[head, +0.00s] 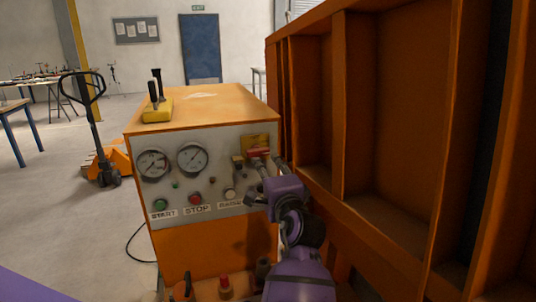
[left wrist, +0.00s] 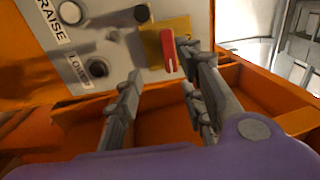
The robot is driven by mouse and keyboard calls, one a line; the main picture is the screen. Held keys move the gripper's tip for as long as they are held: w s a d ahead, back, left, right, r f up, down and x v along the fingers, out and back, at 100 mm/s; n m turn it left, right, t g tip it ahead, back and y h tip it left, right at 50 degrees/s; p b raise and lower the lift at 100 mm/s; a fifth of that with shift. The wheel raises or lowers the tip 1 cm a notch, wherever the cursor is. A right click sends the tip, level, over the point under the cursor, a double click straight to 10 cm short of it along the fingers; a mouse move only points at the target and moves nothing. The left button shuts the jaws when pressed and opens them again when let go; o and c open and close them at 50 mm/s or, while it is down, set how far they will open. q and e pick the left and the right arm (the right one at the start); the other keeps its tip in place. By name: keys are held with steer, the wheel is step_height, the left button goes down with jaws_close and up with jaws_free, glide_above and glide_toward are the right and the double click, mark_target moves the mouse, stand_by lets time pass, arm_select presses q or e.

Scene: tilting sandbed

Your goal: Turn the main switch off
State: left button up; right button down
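The main switch is a red handle (head: 259,152) on a yellow plate (head: 255,141), at the upper right of the orange machine's grey panel (head: 216,160). In the left wrist view the red handle (left wrist: 169,52) stands out from its yellow plate (left wrist: 152,50). My left gripper (head: 258,161) is at the panel, just in front of the switch. In the left wrist view its fingers (left wrist: 161,60) are apart, with the handle between them, closer to the right finger. Whether a finger touches the handle I cannot tell. My right gripper is not in view.
The panel has two gauges (head: 192,158), a green START button (head: 160,204) and a red STOP button (head: 195,198). A yellow lever block (head: 157,110) sits on top. A tall orange wall (head: 390,130) stands close on the right. A pallet jack (head: 103,160) stands left.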

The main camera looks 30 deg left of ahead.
mark_target(259, 154)
arm_select(q)
steer(key=x, duration=0.2)
steer(key=r+x, duration=0.1)
steer(key=x, duration=0.5)
steer(key=shift+r+p, duration=0.25)
steer(key=shift+p, duration=0.1)
jaws_close()
